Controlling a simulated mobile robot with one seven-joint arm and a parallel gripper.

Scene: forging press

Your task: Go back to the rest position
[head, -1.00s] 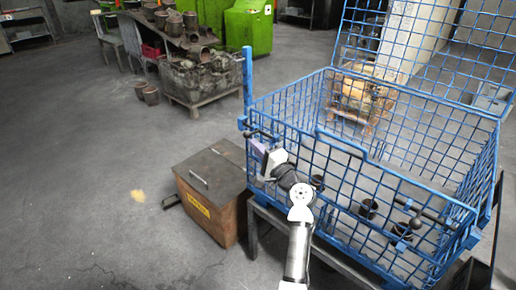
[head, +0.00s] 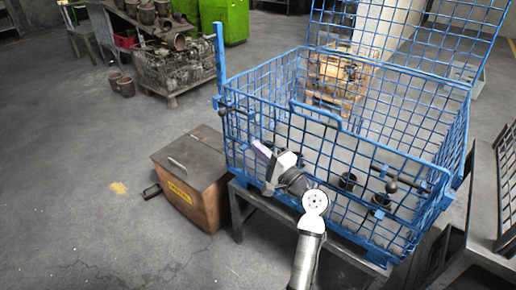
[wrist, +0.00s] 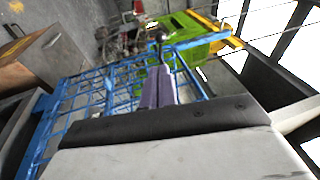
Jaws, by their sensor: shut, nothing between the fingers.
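My gripper (head: 259,149) is in front of the near left side of the blue wire basket (head: 345,127) in the head view. Its purple fingers also show in the wrist view (wrist: 158,86), together and with nothing between them. In the head view my arm reaches up from the bottom edge, and the gripper points up and to the left. In the wrist view the blue basket (wrist: 92,103) lies behind and to the left of the fingers. I cannot tell how close the gripper is to the wires.
A wooden box (head: 195,180) with a grey lid stands left of the basket. A dark metal frame (head: 508,190) stands at the right. Open floor lies at the left.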

